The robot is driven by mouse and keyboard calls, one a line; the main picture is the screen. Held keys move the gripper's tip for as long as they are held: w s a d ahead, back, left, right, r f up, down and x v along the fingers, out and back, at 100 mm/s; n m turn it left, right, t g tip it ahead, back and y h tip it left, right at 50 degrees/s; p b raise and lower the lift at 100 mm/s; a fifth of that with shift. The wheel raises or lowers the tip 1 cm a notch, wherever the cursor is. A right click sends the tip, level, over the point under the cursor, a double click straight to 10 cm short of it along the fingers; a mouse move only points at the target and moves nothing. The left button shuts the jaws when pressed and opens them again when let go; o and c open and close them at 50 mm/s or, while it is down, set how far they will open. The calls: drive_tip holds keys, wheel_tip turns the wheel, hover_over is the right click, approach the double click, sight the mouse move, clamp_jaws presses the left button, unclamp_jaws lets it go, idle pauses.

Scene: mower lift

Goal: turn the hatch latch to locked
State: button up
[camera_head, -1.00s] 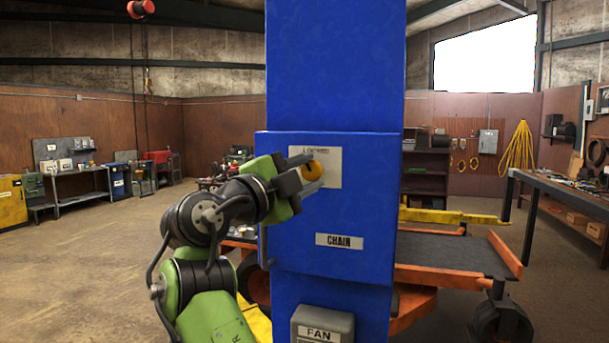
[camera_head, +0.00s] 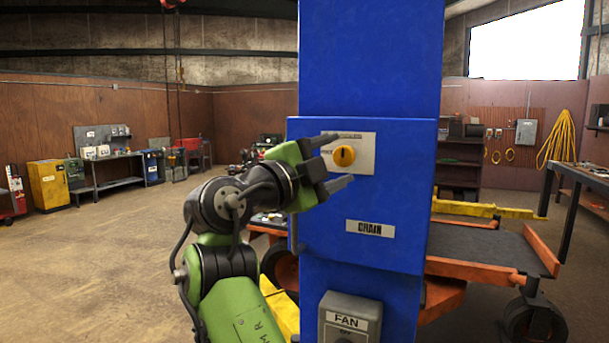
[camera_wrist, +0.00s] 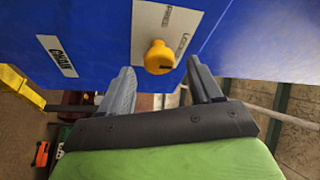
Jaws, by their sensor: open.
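The hatch latch (camera_head: 344,156) is a round yellow knob with a dark mark, on a pale label plate (camera_head: 364,160) on the blue hatch box (camera_head: 400,190). The plate's wording is partly covered by my gripper.
A CHAIN label (camera_head: 370,228) is below the latch, and a grey FAN switch box (camera_head: 349,318) sits lower on the blue column (camera_head: 370,60). An orange and black lift platform (camera_head: 480,250) stands behind at the right. Open floor lies at the left.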

drive_tip(key=v, duration=1.4)
drive_tip(key=shift+a+f, duration=0.1)
